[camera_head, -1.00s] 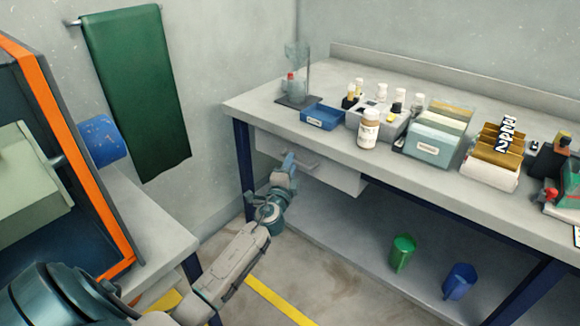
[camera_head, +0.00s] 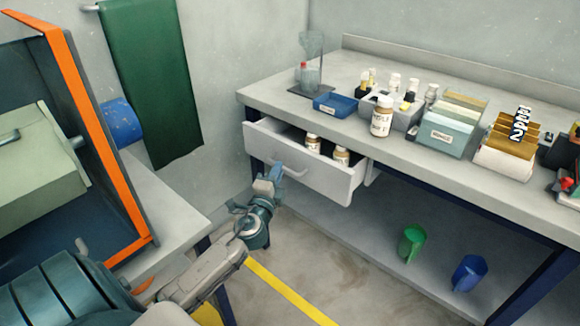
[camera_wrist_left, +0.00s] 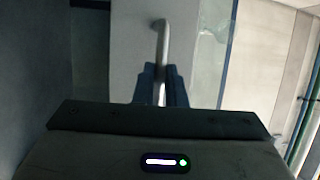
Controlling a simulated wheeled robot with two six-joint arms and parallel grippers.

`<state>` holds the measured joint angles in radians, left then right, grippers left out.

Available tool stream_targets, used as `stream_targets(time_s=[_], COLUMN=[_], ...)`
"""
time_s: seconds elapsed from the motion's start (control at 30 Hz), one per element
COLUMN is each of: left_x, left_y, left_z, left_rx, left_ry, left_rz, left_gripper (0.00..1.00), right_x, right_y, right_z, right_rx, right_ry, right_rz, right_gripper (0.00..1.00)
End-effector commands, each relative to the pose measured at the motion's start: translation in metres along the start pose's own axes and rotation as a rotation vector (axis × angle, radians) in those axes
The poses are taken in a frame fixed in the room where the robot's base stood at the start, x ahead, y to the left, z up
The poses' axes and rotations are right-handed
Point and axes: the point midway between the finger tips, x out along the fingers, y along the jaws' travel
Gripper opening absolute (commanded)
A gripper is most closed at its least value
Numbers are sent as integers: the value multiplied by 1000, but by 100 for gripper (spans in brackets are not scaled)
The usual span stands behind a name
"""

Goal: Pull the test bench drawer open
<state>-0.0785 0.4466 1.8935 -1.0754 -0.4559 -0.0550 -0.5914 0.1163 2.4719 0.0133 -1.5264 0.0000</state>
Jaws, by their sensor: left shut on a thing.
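The white test bench drawer (camera_head: 325,180) is pulled part way out from under the grey bench top (camera_head: 330,122) in the head view. Two brown bottles with white caps stand inside it, a left one (camera_head: 313,143) and a right one (camera_head: 342,156). My left gripper (camera_head: 272,174) is shut on the drawer's bar handle (camera_head: 294,172), at its left end. In the left wrist view the handle (camera_wrist_left: 161,40) runs down between the fingers (camera_wrist_left: 161,88), against the pale drawer front (camera_wrist_left: 133,45). My right gripper is not in view.
Bottles, a blue tray (camera_head: 335,103) and file boxes (camera_head: 452,128) stand on the bench. An orange-edged cabinet (camera_head: 100,140) stands at the left. Floor before the drawer is clear.

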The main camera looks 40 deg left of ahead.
Motion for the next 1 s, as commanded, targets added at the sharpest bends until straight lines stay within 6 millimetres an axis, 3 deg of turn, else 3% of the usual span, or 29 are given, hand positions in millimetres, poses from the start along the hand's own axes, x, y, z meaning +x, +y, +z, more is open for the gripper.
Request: stream_targets(time_s=[0.2,0.53,0.57,0.67,1.0], left_x=[-22,-23,-23,-23,-23], left_y=[-2,-3,-3,-3,-3], left_z=[9,9,9,9,9], left_rx=[4,1,1,1,1], left_ry=[1,0,0,0,1], left_rz=[5,4,4,4,4], left_gripper=[0,0,16,33,33], right_x=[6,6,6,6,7], right_y=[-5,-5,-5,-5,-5], right_z=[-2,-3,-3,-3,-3], right_rx=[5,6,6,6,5], right_ry=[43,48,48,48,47], right_rz=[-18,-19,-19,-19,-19], right_gripper=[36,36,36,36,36])
